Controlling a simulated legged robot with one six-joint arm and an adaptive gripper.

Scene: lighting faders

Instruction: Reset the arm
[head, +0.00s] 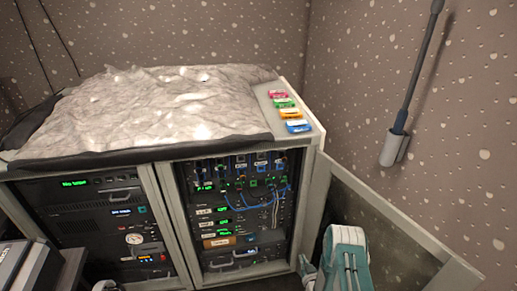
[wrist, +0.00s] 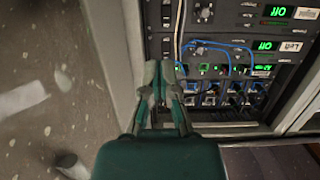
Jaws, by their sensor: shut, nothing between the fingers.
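My gripper (wrist: 162,75) shows in the wrist view with its two teal and grey fingers together and nothing between them. It is in front of the equipment rack (wrist: 195,20), near the rack's pale side post. It looks clear of the cables, but the exact gap cannot be told. In the head view a teal and white part of my arm (head: 345,250) is at the bottom, right of the rack cabinet (head: 308,190). The fingertips are not clear there. No lighting faders can be made out with certainty.
A crumpled grey sheet (head: 150,100) covers the cabinet top. Several coloured blocks, including a blue one (head: 298,127), line its right edge. A low panel (head: 395,215) runs right of the cabinet. A dark rod in a holder (head: 394,148) is on the speckled wall.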

